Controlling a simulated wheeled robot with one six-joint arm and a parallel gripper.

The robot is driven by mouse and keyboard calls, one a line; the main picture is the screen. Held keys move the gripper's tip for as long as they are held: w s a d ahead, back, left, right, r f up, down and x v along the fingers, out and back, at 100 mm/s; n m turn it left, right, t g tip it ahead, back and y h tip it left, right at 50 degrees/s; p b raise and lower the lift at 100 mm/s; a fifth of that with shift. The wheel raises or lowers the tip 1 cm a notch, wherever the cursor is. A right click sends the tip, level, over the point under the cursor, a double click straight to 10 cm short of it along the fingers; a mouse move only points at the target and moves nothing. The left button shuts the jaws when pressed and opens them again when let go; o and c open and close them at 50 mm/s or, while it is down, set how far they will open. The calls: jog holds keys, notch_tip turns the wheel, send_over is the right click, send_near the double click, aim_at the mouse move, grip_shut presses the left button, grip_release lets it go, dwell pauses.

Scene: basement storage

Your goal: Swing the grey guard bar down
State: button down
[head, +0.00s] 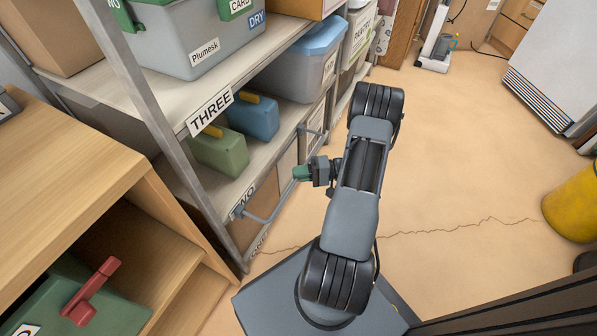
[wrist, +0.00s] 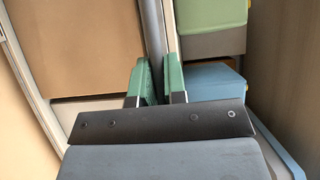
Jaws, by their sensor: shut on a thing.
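The grey guard bar (head: 272,212) runs along the front of the shelf marked TWO, with bent ends at the shelf's edge. My gripper (head: 299,173) reaches it from the right in the head view. In the wrist view the bar (wrist: 154,35) passes between the green fingertips of my gripper (wrist: 158,82), which are closed around it. The stretch of bar inside the jaws is partly hidden by the fingers.
A green box (head: 220,153) and a blue box (head: 252,118) stand on the shelf behind the bar. A wooden unit (head: 75,185) stands at the left. Open floor (head: 460,160) lies to the right, with a yellow bin (head: 575,205) at the far right.

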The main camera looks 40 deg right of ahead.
jog(key=shift+f+b, duration=0.65)
jog(key=shift+f, duration=0.65)
jog(key=c, duration=1.2)
grip_release()
jog(key=shift+o, duration=0.2)
jog(key=p+v, duration=0.3)
jog(key=v, duration=1)
jog(key=shift+s+d, duration=0.15)
jog(key=shift+d, duration=0.15)
